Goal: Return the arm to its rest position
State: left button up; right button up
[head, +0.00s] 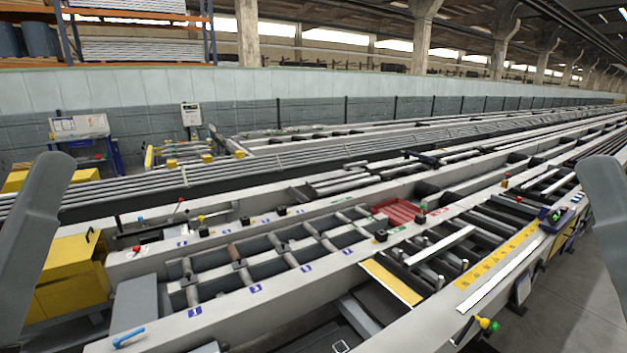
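In the head view, a grey link of my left arm (38,235) rises along the left edge. A grey link of my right arm (606,210) stands at the right edge. Neither gripper shows, so I cannot see their fingers or whether they hold anything. Both visible links are apart from the runout table (290,300) and flank it in the picture.
The table has rollers (238,256), a red tray (398,212) and a yellow strip (390,281). A yellow box (72,275) stands at left. A blue handle (129,338) and a yellow-green knob (486,324) are near the front. Grey floor (570,310) is clear at right.

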notch_tip(320, 180, up, 27)
jog(key=p, duration=2.4)
notch_tip(320, 180, down, 61)
jog(key=b, duration=6.1)
